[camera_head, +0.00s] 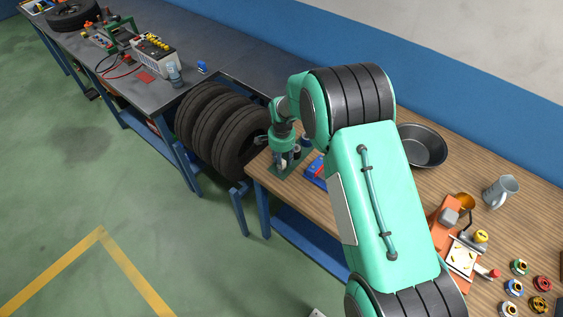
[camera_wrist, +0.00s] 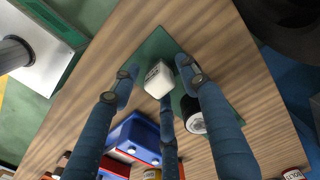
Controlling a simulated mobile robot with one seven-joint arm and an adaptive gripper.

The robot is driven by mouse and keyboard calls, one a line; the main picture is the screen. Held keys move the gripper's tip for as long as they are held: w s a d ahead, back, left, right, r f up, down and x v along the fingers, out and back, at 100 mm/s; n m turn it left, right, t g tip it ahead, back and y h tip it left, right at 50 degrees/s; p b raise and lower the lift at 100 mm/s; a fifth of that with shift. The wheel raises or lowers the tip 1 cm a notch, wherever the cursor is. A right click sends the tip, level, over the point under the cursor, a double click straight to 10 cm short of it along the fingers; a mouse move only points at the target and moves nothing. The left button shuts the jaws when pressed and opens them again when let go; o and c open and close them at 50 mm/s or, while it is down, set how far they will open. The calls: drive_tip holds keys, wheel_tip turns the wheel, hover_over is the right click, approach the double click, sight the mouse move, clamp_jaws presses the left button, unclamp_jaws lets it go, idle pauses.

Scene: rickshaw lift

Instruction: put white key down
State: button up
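The white key (camera_wrist: 158,80) is a small pale block with dark marks on one side. In the wrist view it sits over the dark green mat (camera_wrist: 157,45), between the fingers of my gripper (camera_wrist: 155,72). A gap shows between the left finger and the key; the right and lower fingers lie close to it, and I cannot tell whether they touch. The fingers look spread. In the head view my gripper (camera_head: 286,158) points down over the green mat (camera_head: 277,172) at the left end of the wooden table (camera_head: 412,190); the key cannot be made out there.
A black-and-white cylinder (camera_wrist: 193,115) stands right beside the fingers. A blue container (camera_wrist: 135,140) lies near, also in the head view (camera_head: 315,171). Tyres (camera_head: 222,130) stand left of the table. A black bowl (camera_head: 423,145) is farther right. Bare wood lies left of the mat.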

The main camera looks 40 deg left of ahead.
drive_tip(key=shift+r, duration=0.1)
wheel_tip(320, 180, up, 12)
idle(0.7)
drive_tip(key=shift+p, duration=0.3)
idle(0.6)
